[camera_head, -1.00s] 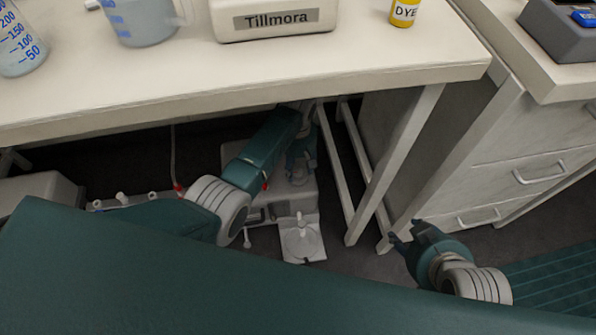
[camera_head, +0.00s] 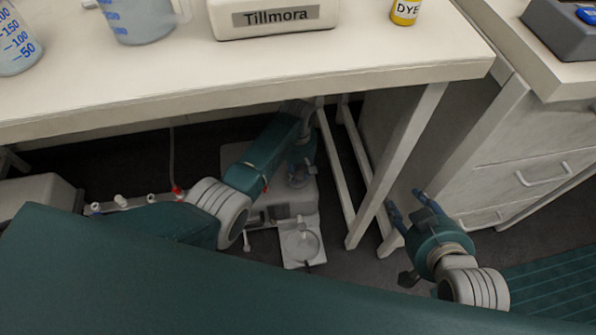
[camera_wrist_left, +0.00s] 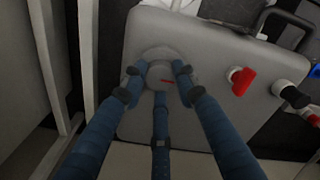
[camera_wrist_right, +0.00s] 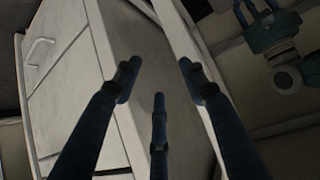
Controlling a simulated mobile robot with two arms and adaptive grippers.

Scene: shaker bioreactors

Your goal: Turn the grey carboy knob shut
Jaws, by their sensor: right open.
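In the head view my left gripper (camera_head: 300,172) reaches down under the bench, and the knob is hard to see there. My right gripper (camera_head: 413,205) is open and empty near the bench leg; it also shows in the right wrist view (camera_wrist_right: 158,80).
A red tap (camera_wrist_left: 242,80) and a dark handle (camera_wrist_left: 285,18) are on the carboy side. The bench top (camera_head: 250,95) overhangs my left arm. The bench leg (camera_head: 395,170) and drawer cabinet (camera_head: 505,175) stand close to my right gripper.

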